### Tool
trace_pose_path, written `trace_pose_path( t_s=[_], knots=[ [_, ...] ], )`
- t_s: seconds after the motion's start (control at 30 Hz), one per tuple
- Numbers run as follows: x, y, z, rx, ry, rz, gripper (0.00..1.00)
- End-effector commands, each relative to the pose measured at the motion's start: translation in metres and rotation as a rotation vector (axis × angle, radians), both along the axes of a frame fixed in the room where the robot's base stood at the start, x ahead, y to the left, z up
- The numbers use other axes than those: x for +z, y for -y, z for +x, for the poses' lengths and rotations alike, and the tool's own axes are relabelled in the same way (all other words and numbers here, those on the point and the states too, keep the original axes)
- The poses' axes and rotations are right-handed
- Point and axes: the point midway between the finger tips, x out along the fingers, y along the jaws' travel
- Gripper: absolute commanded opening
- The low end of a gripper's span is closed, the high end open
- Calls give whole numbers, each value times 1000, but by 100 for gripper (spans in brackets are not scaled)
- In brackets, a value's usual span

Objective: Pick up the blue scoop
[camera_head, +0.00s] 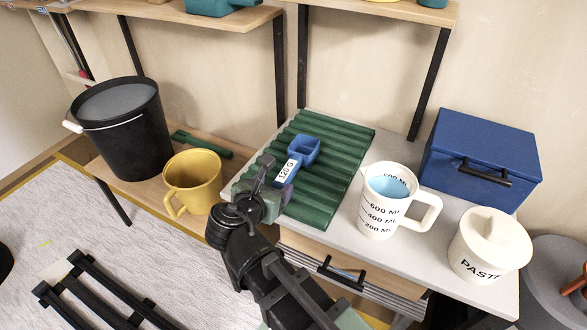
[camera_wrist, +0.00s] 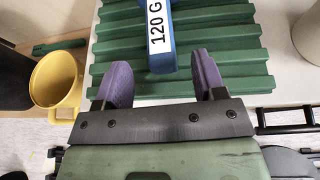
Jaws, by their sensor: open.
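The blue scoop (camera_head: 304,149) lies on the green ridged mat (camera_head: 338,163). Its handle, with a white "120 G" label, points toward my gripper (camera_head: 265,172). In the wrist view the blue scoop (camera_wrist: 169,62) shows only its handle end and label; its bowl is out of the frame at the top. My gripper (camera_wrist: 162,82) is open, with its two purple fingers apart. The handle end lies ahead of and between the fingertips in that picture, nearer the right finger. I see no contact, and the height gap cannot be told.
A yellow mug (camera_head: 194,180) and black bucket (camera_head: 121,130) stand left on a lower wooden shelf. Right of the mat are a white measuring jug (camera_head: 378,214) with blue liquid, a white paste jar (camera_head: 488,255) and a blue box (camera_head: 476,140). Shelves hang above at the back.

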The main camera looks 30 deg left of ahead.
Motion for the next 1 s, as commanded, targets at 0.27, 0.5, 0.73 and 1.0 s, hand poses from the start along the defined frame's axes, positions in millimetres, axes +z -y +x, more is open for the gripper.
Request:
trace_pose_path(
  t_s=[0.27, 0.5, 0.73, 1.0],
  knots=[
    [-19, -4, 41, -4, 0, 1, 64],
    [-19, -4, 47, 1, 0, 0, 64],
    [-18, -4, 47, 0, 0, 1, 32],
    [-18, -4, 47, 0, 0, 1, 10]
  ],
)
